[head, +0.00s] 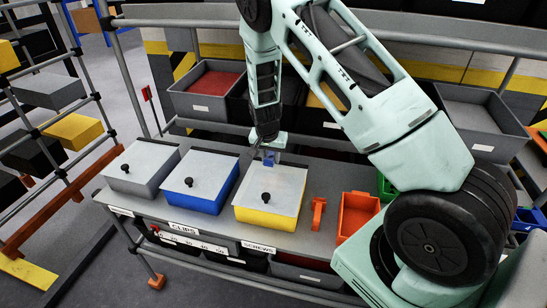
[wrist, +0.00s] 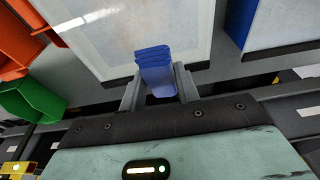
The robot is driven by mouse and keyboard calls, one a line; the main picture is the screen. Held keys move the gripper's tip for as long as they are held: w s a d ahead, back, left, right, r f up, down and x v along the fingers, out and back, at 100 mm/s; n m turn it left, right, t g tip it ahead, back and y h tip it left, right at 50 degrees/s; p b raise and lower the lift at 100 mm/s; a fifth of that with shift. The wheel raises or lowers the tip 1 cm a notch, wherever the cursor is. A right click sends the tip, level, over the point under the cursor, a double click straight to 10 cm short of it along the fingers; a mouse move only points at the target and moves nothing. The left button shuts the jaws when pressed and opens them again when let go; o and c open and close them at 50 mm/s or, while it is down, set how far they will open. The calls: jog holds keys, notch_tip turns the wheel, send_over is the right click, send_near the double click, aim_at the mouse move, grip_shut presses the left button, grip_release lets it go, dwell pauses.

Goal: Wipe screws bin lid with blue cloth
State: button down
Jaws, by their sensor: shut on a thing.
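The screws bin is the yellow bin (head: 265,218) above the SCREWS label, and its pale grey lid (head: 272,184) with a black knob is on top. The lid also fills the upper middle of the wrist view (wrist: 110,30). My gripper (head: 268,150) is at the far edge of this lid. In the wrist view my gripper (wrist: 160,88) is shut on the folded blue cloth (wrist: 155,70), which sticks out past the fingertips over the lid's edge. I cannot tell whether the cloth touches the lid. In the head view the cloth (head: 270,157) is small and partly hidden.
A blue bin (head: 203,204) with a knobbed lid stands left of the screws bin, and a grey lidded bin (head: 130,184) farther left. An orange clamp-like piece (head: 318,213) and an open orange bin (head: 356,214) are to the right. Open grey bins (head: 205,105) stand on a rack behind.

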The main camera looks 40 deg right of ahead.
jog(key=shift+s+a+r+p, duration=0.1)
jog(key=shift+s+a+p, duration=0.2)
jog(key=shift+s+a, duration=0.95)
jog(key=shift+s+a+r+p, duration=0.15)
jog(key=shift+s+a+p, duration=0.2)
jog(key=shift+s+a, duration=0.85)
jog(key=shift+s+a+r+p, duration=0.1)
jog(key=shift+s+a+p, duration=0.2)
jog(key=shift+s+a, duration=0.95)
jog(key=shift+w+a, duration=0.45)
jog(key=shift+w, duration=0.05)
jog(key=shift+r, duration=0.1)
jog(key=shift+r+p, duration=2.35)
jog(key=shift+r, duration=0.55)
notch_tip(320, 180, up, 3)
jog(key=shift+p, duration=1.15)
